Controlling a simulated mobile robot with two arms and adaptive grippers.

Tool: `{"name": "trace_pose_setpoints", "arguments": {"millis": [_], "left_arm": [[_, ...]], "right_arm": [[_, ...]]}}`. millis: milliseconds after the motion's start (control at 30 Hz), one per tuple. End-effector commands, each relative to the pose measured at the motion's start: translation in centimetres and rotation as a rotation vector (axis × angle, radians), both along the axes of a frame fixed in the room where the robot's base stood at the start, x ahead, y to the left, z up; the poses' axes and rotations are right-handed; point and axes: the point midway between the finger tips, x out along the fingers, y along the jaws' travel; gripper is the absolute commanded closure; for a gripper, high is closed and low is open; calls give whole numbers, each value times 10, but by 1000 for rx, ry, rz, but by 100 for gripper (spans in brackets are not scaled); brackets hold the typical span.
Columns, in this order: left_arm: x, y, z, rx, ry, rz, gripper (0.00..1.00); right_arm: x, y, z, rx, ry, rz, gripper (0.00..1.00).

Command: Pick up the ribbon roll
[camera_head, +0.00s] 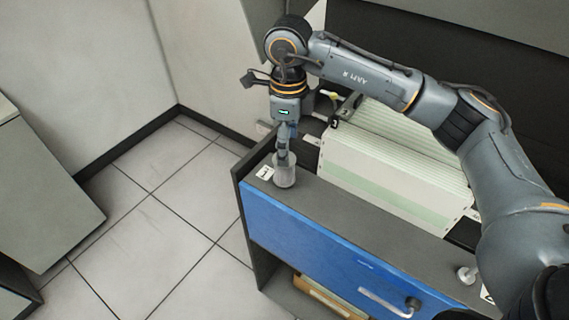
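A small light grey cylinder (285,176), which looks like the ribbon roll, stands upright on the dark top of the blue-fronted cabinet (330,207), near its left end. My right gripper (283,155) points down at it from above. One finger overlaps the roll's upper part and hides some of it. The gripper is seen nearly edge-on, so I cannot tell whether its fingers are closed on the roll. The roll appears to rest on the surface. My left gripper is not in view.
A small white label (265,173) lies beside the roll. A silvery knob-like piece (467,274) is at the cabinet's right. Tiled floor (165,230) is open on the left.

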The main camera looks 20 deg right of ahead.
Motion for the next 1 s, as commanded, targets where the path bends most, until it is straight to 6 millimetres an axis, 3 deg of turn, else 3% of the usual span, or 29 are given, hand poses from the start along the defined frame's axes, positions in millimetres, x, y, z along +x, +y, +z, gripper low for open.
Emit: {"name": "trace_pose_setpoints", "arguments": {"millis": [133, 400, 600, 800, 867, 1000], "left_arm": [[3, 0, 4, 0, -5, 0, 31], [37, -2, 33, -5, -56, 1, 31], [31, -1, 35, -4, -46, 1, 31], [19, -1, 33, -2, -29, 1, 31], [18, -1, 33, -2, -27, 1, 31], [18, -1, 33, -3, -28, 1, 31]], "right_arm": [[-1, 0, -11, -1, 0, 1, 27], [-6, 9, -40, -2, 5, 2, 27], [-4, 8, -62, 0, 0, 2, 27], [-4, 8, -64, 0, -1, 2, 27], [-4, 8, -64, 0, -1, 2, 35], [-4, 8, -64, 0, -1, 1, 63]]}}
